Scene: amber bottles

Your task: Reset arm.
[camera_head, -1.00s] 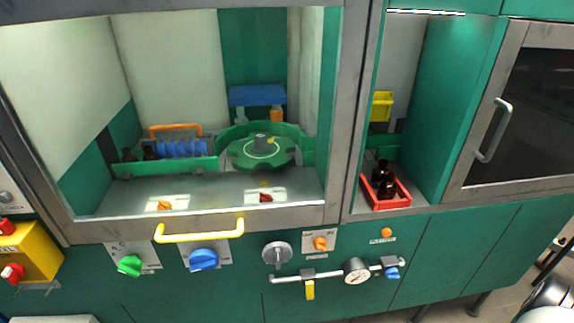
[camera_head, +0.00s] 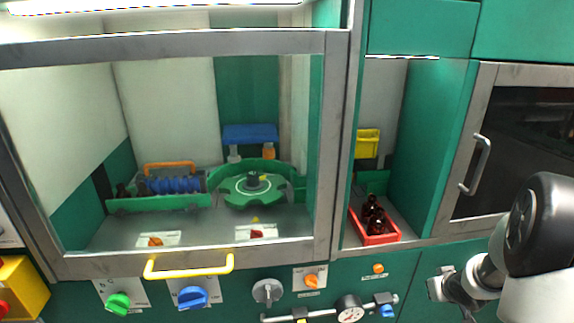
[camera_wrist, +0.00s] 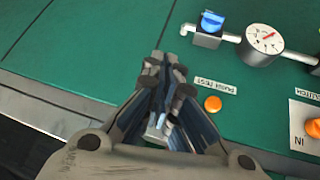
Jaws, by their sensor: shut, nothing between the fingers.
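My gripper (camera_wrist: 168,62) is shut and empty in the wrist view, with its fingers together in front of the green panel. In the head view my gripper (camera_head: 437,287) shows at the lower right, in front of the green cabinet front below the red crate (camera_head: 382,240). The amber bottles (camera_head: 374,218) stand in that red crate in the open bay, well apart from my gripper.
The panel carries an orange button (camera_wrist: 212,103), a gauge (camera_wrist: 266,38) and a blue valve handle (camera_wrist: 212,20). A glass sash with a yellow handle (camera_head: 188,267) covers the left bay with its green carousel (camera_head: 250,192). A dark-windowed door (camera_head: 482,165) is at right.

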